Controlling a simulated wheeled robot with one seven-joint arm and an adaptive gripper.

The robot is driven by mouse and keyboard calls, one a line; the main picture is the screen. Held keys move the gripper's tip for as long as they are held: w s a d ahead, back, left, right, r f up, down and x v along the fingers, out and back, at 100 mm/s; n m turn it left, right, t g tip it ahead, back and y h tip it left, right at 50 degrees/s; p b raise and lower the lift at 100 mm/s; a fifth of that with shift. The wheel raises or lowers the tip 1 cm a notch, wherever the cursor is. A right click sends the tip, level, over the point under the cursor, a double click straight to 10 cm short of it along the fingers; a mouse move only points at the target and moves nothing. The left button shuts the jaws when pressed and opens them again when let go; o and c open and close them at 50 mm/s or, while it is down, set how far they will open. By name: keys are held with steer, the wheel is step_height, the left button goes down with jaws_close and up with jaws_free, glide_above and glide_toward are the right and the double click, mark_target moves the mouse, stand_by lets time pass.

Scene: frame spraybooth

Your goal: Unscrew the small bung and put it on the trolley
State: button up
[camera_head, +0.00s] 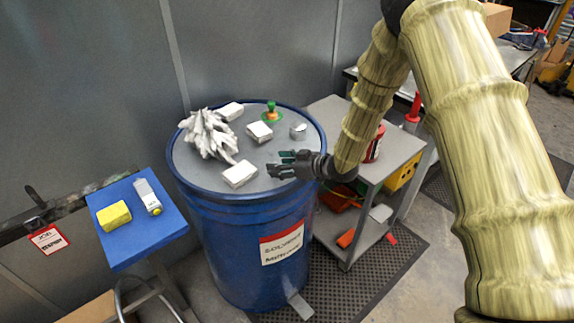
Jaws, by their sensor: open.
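A blue drum (245,250) stands in the middle with several things on its grey lid. A small green knob-like piece on a green and orange base (271,113) stands upright at the back of the lid; it may be the small bung, but I cannot tell for sure. A small silvery piece (298,132) is at the lid's right. My gripper (279,163) is open and empty over the lid's front right, in front of both pieces and apart from them. The grey trolley (393,153) stands right of the drum, partly hidden by my arm.
White boxes (240,174) and a crumpled whitish heap (208,135) crowd the lid. A red can (374,146) stands on the trolley top, with bare room near it. A blue stand (157,230) at left holds a yellow block (114,215) and a white bottle (147,196).

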steer(key=shift+o, duration=0.2)
steer(key=shift+d+m+t, duration=0.3)
steer(key=shift+d, duration=0.05)
steer(key=shift+s+d+r+m+t+h+b, duration=0.2)
steer(key=shift+s+m+t+h+b, duration=0.1)
steer(key=shift+s, duration=0.1)
steer(key=shift+s+d+r+m+t+h+b, duration=0.2)
steer(key=shift+s+t+h+b, duration=0.1)
steer(key=shift+s, duration=0.1)
steer(key=shift+c, duration=0.5)
steer(key=shift+s+a+f+m+t+h+b, duration=0.1)
steer(key=shift+a+f+m+t+h+b, duration=0.1)
steer(key=shift+a+m+t+h+b, duration=0.4)
steer(key=shift+s+r+m, duration=0.15)
steer(key=shift+s+m, duration=0.05)
steer(key=shift+m, duration=0.2)
steer(key=shift+a+h, duration=0.1)
steer(key=shift+h, duration=0.3)
steer(key=shift+s+m+t, duration=0.1)
steer(key=shift+m+t, duration=0.2)
steer(key=shift+t, duration=0.1)
steer(key=shift+s+a+m+t+h+b, duration=0.15)
steer(key=shift+a+m+t+h+b, duration=0.1)
steer(key=shift+m+h, duration=0.45)
steer(key=shift+s+a+m+t+h+b, duration=0.15)
steer(key=shift+m+t+h+b, duration=0.15)
steer(key=shift+m+h, duration=0.45)
steer(key=shift+s+a+m+t+h+b, duration=0.15)
steer(key=shift+m+t+h+b, duration=0.1)
steer(key=shift+m+h, duration=0.45)
